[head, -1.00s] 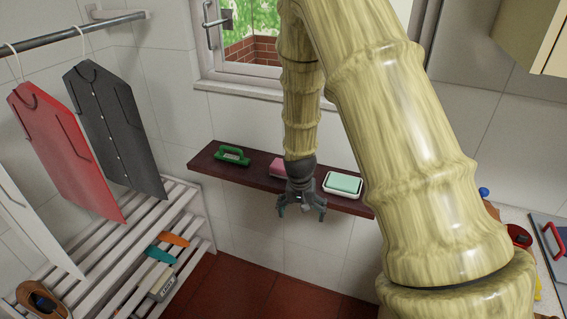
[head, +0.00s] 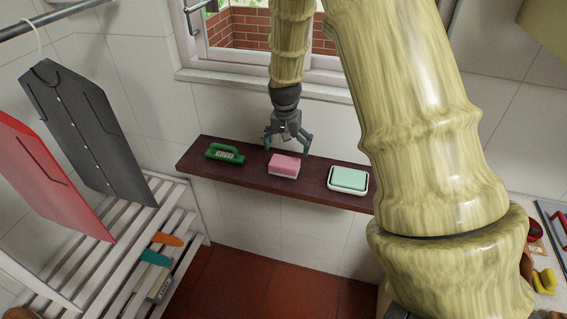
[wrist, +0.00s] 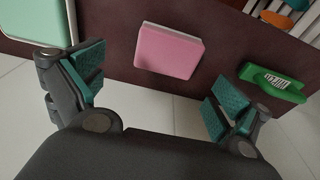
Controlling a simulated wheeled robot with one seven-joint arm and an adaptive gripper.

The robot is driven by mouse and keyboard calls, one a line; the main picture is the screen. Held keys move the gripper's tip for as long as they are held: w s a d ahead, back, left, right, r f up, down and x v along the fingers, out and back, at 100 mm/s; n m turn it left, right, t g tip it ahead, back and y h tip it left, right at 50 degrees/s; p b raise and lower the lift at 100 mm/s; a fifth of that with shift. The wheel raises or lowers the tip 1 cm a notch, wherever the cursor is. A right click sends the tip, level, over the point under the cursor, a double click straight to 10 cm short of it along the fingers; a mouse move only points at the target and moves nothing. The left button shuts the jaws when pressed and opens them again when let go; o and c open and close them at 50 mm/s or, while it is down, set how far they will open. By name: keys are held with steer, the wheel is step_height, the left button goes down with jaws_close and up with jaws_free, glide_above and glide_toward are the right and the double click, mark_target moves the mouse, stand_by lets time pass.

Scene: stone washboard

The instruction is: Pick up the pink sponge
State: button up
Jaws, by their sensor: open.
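The pink sponge (head: 284,163) lies on the dark wooden shelf (head: 235,178) below the window, with a white layer along its lower side. In the wrist view the sponge (wrist: 168,50) lies beyond the fingertips, between them from side to side. My gripper (head: 287,145) is open and empty, above and slightly behind the sponge in the head view. In the wrist view its two teal-padded fingers (wrist: 155,95) are spread wide, and neither touches the sponge.
A green brush (head: 226,153) lies left of the sponge on the shelf. A mint-green soap in a white dish (head: 348,181) lies to the right. The tiled wall and window (head: 275,40) are behind. A white slatted rack (head: 120,255) with hanging shirts stands at left.

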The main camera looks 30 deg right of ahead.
mark_target(285, 162)
steer(key=shift+a+f, duration=0.1)
steer(key=shift+f, duration=0.25)
steer(key=w+f, duration=0.1)
steer(key=f, duration=0.1)
steer(key=shift+w+a+f+p, duration=0.15)
steer(key=shift+w+f+p, duration=0.15)
steer(key=shift+w, duration=0.05)
steer(key=shift+s, duration=0.35)
steer(key=shift+s+f+p, duration=0.1)
steer(key=shift+f+p, duration=0.1)
steer(key=shift+p, duration=0.25)
steer(key=f, duration=0.1)
steer(key=w+f+p, duration=0.1)
steer(key=shift+d+f, duration=0.2)
steer(key=shift+f, duration=0.2)
steer(key=shift+s+d+f+p, duration=0.1)
steer(key=shift+s+f+p, duration=0.05)
steer(key=shift+f+p, duration=0.4)
steer(key=shift+f, duration=0.35)
steer(key=c, duration=0.5)
